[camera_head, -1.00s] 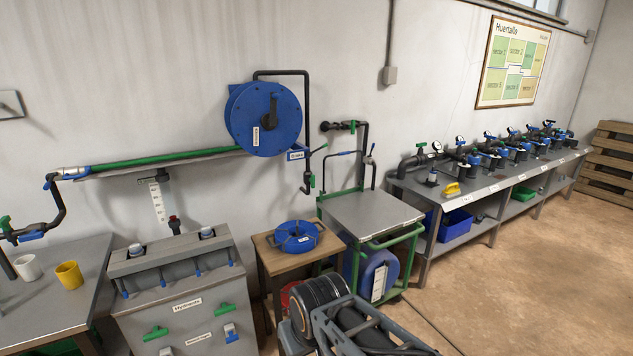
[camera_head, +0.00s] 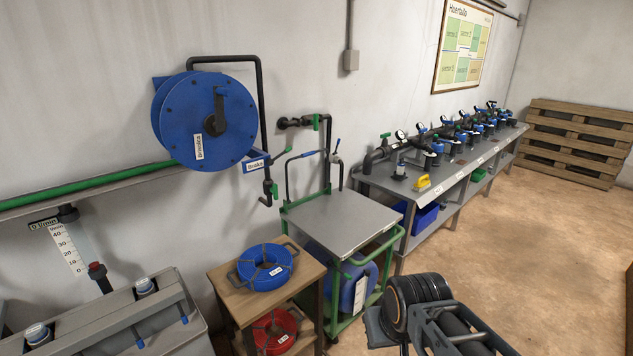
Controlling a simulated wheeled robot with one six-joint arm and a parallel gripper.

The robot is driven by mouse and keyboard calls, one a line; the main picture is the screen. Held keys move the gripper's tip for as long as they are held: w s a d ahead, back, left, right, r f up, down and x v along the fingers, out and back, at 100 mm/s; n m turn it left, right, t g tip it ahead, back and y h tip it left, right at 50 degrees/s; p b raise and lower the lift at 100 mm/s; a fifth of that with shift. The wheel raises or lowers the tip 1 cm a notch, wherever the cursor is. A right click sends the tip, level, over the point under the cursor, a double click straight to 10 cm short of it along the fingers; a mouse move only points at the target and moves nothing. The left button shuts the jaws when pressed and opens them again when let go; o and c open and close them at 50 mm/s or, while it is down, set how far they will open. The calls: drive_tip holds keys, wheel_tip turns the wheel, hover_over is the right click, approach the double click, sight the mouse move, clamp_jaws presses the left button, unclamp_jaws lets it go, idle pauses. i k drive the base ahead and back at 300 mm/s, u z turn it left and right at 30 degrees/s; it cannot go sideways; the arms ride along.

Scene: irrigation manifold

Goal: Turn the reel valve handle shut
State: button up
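A large blue hose reel (camera_head: 205,122) with a black hub and crank hangs on the wall at left centre. A black pipe (camera_head: 259,90) loops over it and runs down its right side. My arm shows at the bottom right, well apart from the valve. My gripper's fingers do not show.
A green-framed trolley (camera_head: 345,222) stands right of the valve, with another green-handled tap (camera_head: 316,122) on the wall above. A wooden stand (camera_head: 232,277) with blue and red hose coils is below the reel. A manifold bench (camera_head: 390,180) runs along the wall. Floor at right is clear.

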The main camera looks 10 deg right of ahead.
sight(274, 189)
drive_tip(key=z, duration=0.35)
drive_tip(key=i, duration=0.95)
drive_tip(key=u, duration=0.55)
drive_tip(key=i, duration=0.8)
drive_tip(key=u, duration=0.6)
